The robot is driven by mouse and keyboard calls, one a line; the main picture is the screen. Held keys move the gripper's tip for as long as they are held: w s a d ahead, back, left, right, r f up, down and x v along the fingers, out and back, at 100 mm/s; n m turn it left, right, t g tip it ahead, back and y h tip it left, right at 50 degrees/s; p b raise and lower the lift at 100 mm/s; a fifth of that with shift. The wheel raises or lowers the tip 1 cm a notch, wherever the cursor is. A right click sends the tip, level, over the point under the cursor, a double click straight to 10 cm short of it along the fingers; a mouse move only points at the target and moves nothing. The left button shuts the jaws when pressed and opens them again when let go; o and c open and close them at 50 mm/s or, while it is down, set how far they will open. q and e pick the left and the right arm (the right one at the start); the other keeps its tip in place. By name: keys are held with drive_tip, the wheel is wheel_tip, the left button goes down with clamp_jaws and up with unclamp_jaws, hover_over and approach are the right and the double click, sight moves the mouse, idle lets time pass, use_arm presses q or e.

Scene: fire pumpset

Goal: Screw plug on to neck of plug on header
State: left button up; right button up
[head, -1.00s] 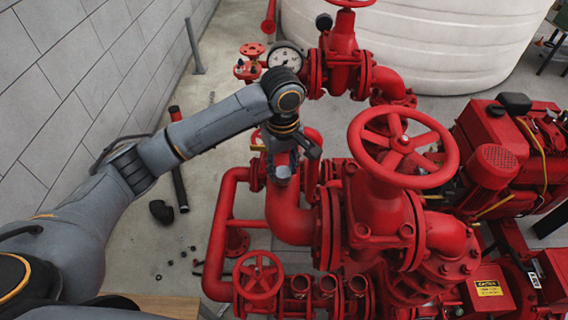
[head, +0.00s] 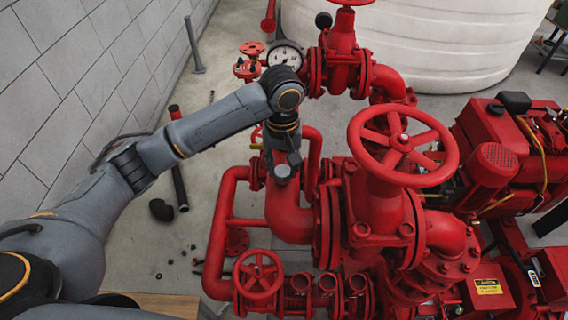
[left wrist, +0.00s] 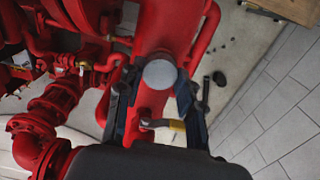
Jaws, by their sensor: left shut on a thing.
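The plug is a grey round disc (head: 282,172), seen at the top of the red header pipe (head: 288,215). It also shows in the left wrist view as a flat grey face (left wrist: 160,74). My left gripper (head: 284,163) comes down over it from above. In the left wrist view its two dark fingers (left wrist: 158,88) stand on either side of the plug, shut on it. The plug is in line with the pipe's neck, but the neck and any thread are hidden beneath it. I cannot tell how far the plug is seated. My right gripper is not in view.
A large red handwheel (head: 403,146) and valve stand close to the right of the gripper. A pressure gauge (head: 285,55) stands behind. Black pipe fittings (head: 161,210) lie on the floor at left, beside the tiled wall (head: 75,85). A white tank (head: 425,45) is at the back.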

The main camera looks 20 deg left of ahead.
use_arm(q)
drive_tip(key=m, duration=0.3)
drive_tip(key=shift+r+m, duration=0.1)
drive_tip(key=shift+m, duration=0.2)
drive_tip(key=shift+m, duration=0.3)
drive_tip(key=m, duration=0.4)
drive_tip(key=shift+m, duration=0.5)
drive_tip(key=m, duration=0.3)
drive_tip(key=shift+m, duration=0.3)
